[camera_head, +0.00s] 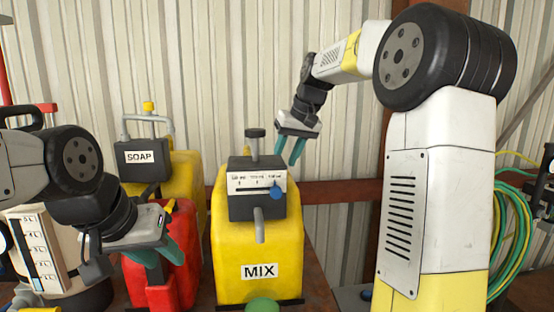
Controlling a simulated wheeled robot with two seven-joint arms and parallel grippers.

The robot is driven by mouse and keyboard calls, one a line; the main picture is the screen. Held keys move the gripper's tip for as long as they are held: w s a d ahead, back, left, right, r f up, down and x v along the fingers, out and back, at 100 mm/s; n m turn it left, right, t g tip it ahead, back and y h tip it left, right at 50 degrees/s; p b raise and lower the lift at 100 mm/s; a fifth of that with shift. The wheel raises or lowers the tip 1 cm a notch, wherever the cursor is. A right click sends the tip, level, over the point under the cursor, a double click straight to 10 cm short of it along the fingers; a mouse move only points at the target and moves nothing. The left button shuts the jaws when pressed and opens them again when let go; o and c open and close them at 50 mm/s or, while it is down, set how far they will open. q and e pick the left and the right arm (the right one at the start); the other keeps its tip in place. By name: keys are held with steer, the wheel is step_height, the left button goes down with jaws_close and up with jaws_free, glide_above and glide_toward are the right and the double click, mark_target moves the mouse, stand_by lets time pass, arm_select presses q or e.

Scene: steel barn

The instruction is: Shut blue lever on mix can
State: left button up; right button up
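The yellow mix can (258,248) stands upright in the middle, with a "MIX" label low on its front. A dark dispenser block (257,207) sits on its top front, with a white scale plate, a grey spout and a knob above. The blue lever (277,191) is at the right end of the scale plate. My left gripper (160,257) is at lower left, in front of the red can, its teal fingers apart and empty, clear of the mix can. My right gripper (289,148) hangs above and right of the block, fingers apart and empty, not touching the lever.
A yellow soap can (181,178) with a dark "SOAP" block stands behind left; a red can (178,278) is left of the mix can. A scaled container (36,248) is at far left. Coiled green hose (518,235) hangs at right. The space right of the mix can is clear.

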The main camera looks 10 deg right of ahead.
steer(key=shift+w+a+f, duration=0.1)
steer(key=shift+f, duration=0.3)
jaws_close()
steer(key=shift+a+m+t+h, duration=0.2)
steer(key=shift+a+m+h, duration=0.1)
steer(key=shift+m, duration=0.5)
steer(key=shift+a+m+t+h, duration=0.2)
steer(key=shift+a+m+h, duration=0.1)
steer(key=shift+m, duration=0.5)
jaws_free()
steer(key=v, duration=0.8)
